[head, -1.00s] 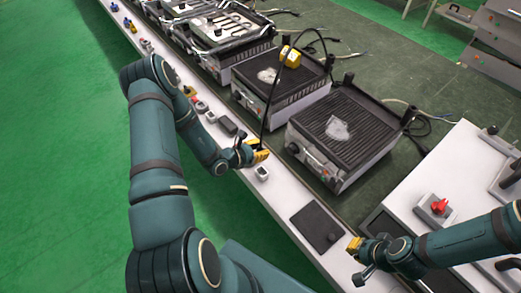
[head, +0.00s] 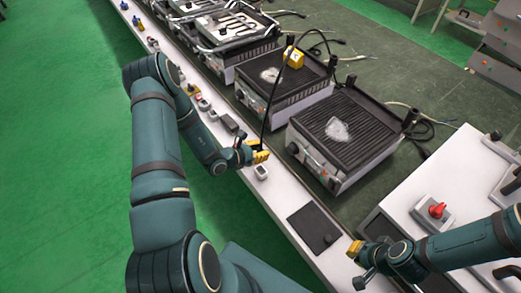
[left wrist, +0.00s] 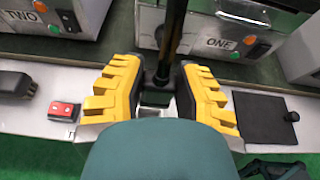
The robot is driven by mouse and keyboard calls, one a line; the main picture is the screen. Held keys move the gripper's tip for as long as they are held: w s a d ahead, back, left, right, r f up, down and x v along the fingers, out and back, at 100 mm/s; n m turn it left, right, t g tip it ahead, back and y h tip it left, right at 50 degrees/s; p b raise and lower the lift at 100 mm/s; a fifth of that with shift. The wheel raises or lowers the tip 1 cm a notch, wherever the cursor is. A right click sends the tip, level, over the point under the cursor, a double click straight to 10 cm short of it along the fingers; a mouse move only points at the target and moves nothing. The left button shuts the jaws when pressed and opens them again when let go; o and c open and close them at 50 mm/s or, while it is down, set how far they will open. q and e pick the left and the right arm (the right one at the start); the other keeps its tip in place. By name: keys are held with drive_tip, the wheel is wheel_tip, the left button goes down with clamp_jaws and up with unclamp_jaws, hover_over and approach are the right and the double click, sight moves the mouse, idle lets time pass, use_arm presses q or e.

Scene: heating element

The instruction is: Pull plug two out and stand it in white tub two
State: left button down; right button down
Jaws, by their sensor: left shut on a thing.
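My left gripper (head: 257,155) is over the white ledge, its yellow fingers shut on a black plug with an upright black cable. In the left wrist view the plug (left wrist: 163,78) sits between the two yellow fingers (left wrist: 160,97). A small white piece (left wrist: 155,100) shows below it; I cannot tell whether they touch. The cable (head: 268,107) rises and arcs over the grill labelled TWO in the left wrist view (left wrist: 22,15). I cannot make out white tub two for certain. My right gripper (head: 354,249) is near the ledge's right end; its opening is unclear.
Grill two (head: 308,88) and the nearer grill one (head: 323,172) stand behind the ledge. A small white-grey unit (head: 261,172), a black plate (head: 315,227) and a red switch (left wrist: 62,110) are on the ledge.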

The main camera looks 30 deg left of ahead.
use_arm(q)
drive_tip(key=shift+f+b, duration=1.05)
drive_tip(key=shift+f, duration=0.4)
drive_tip(key=shift+f+b, duration=1.05)
drive_tip(key=shift+f, duration=0.3)
drive_tip(key=shift+f+b, duration=1.9)
drive_tip(key=shift+f, duration=0.4)
drive_tip(key=c, duration=0.7)
unclamp_jaws()
drive_tip(key=shift+s, duration=0.1)
drive_tip(key=v, duration=1.2)
drive_tip(key=shift+a, duration=0.1)
